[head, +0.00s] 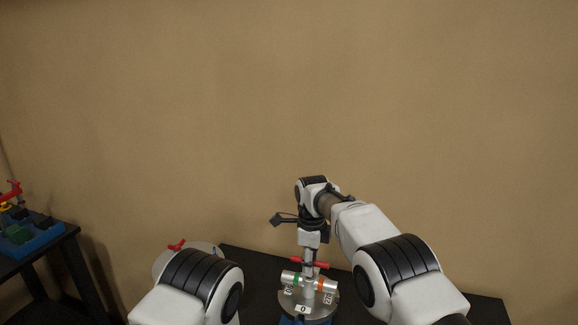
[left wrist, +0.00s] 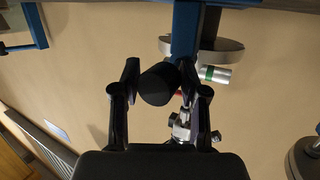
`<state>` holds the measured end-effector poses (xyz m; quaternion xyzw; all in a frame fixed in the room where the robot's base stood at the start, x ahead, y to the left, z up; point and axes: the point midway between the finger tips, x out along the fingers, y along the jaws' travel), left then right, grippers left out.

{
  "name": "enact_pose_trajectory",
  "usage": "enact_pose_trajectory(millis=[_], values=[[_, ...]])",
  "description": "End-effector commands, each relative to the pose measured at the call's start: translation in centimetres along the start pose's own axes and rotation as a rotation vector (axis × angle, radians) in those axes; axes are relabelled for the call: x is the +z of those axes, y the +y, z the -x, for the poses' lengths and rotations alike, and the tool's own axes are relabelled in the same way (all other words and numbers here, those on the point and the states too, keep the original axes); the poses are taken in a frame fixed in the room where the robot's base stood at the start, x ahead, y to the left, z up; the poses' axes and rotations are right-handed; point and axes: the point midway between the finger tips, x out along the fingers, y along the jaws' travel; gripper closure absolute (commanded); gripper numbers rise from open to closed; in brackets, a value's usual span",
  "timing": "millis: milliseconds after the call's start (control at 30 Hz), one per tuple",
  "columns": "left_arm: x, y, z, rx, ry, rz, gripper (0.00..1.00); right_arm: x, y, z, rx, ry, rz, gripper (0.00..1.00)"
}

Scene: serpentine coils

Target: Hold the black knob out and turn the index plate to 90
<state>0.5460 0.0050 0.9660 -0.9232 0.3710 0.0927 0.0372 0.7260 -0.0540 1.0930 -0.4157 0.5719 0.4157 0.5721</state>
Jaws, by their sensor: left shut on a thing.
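The index plate (head: 290,304) is a grey disc on a blue base, with a "0" tag at its front and other tags too small to read surely. A silver bar (head: 291,277) with green and orange bands lies across it, and a red crossbar (head: 322,265) sits above. My right gripper (head: 309,255) points down at the post by the red crossbar; its finger gap is unclear. In the left wrist view, my left gripper (left wrist: 159,80) is shut on the black knob (left wrist: 158,86), beside the blue base (left wrist: 185,32). The left arm hides this gripper in the head view.
The fixture stands on a black table (head: 255,262). Another grey disc (head: 163,259) with a red handle (head: 176,245) is partly behind my left arm. A side table at far left holds a blue tray (head: 42,238). A plain wall is behind.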

Motion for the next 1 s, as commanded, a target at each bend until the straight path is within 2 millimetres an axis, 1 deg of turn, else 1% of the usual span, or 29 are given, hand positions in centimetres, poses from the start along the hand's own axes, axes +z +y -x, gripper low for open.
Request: enact_pose_trajectory(millis=[33, 67, 267, 367, 500, 600, 767, 833, 867, 1000], values=[[0.19, 0.10, 0.06, 0.002, -0.005, 0.002, 0.87, 0.00, 0.00, -0.02, 0.000, 0.000, 0.000, 0.90], [0.19, 0.10, 0.06, 0.002, -0.005, 0.002, 0.87, -0.01, 0.00, -0.03, 0.000, 0.000, 0.000, 1.00], [0.19, 0.10, 0.05, 0.002, -0.005, 0.002, 0.87, -0.01, 0.01, -0.05, 0.000, 0.000, 0.009, 1.00], [0.19, 0.10, 0.05, 0.002, -0.005, 0.002, 0.87, -0.01, 0.01, -0.06, 0.001, 0.000, 0.123, 1.00], [0.18, 0.10, 0.05, 0.002, -0.004, 0.002, 0.87, -0.01, 0.02, -0.07, 0.001, 0.000, 0.362, 1.00], [0.18, 0.10, 0.05, 0.002, -0.004, 0.001, 0.87, -0.01, 0.02, -0.08, 0.001, 0.000, 0.423, 1.00], [0.18, 0.10, 0.05, 0.002, -0.004, 0.001, 0.87, -0.01, 0.03, -0.09, 0.002, 0.000, 0.422, 1.00], [0.18, 0.10, 0.05, 0.002, -0.004, 0.001, 0.87, -0.01, 0.04, -0.10, 0.002, 0.000, 0.451, 1.00], [0.18, 0.10, 0.05, 0.002, -0.004, 0.001, 0.87, -0.01, 0.04, -0.10, 0.002, 0.000, 0.483, 1.00], [0.18, 0.10, 0.05, 0.002, -0.004, 0.001, 0.87, -0.01, 0.04, -0.11, 0.002, 0.000, 0.721, 1.00]])
